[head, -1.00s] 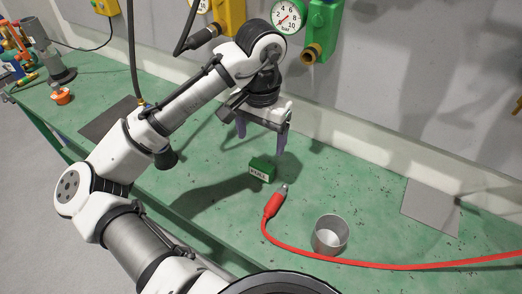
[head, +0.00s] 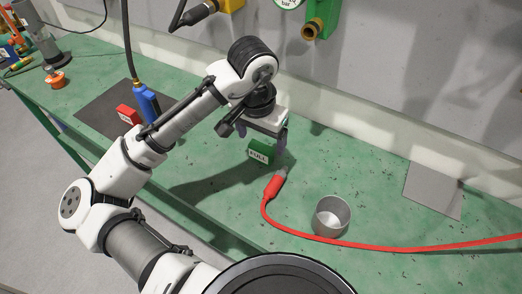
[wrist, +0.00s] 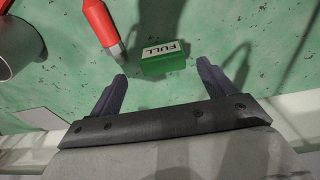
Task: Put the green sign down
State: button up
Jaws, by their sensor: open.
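The green sign (head: 262,151), a small block with a white FULL label, stands upright on the green bench. It also shows in the wrist view (wrist: 164,62), label up. My gripper (head: 264,134) is right above and behind it, pointing down. In the wrist view my gripper (wrist: 161,74) is open, with one finger to either side of the sign and a gap on both sides. The sign's top is partly hidden by the gripper in the head view.
A red connector (head: 273,187) with a trailing red hose lies just in front of the sign. A metal cup (head: 331,216) stands right of it. A grey plate (head: 433,190) lies far right.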

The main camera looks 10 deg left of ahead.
aim_at(261, 146)
jog(key=f, duration=0.3)
jog(key=f+p, duration=0.1)
jog(key=f, duration=0.1)
jog(key=shift+w, duration=0.4)
jog(key=shift+r, duration=0.1)
jog(key=shift+c, duration=0.3)
jog(key=c, duration=1.1)
jog(key=shift+r, duration=0.15)
notch_tip(261, 146, up, 20)
jog(key=shift+s+a+f+b, duration=0.1)
jog(key=shift+f+b, duration=0.1)
jog(key=shift+b, duration=0.45)
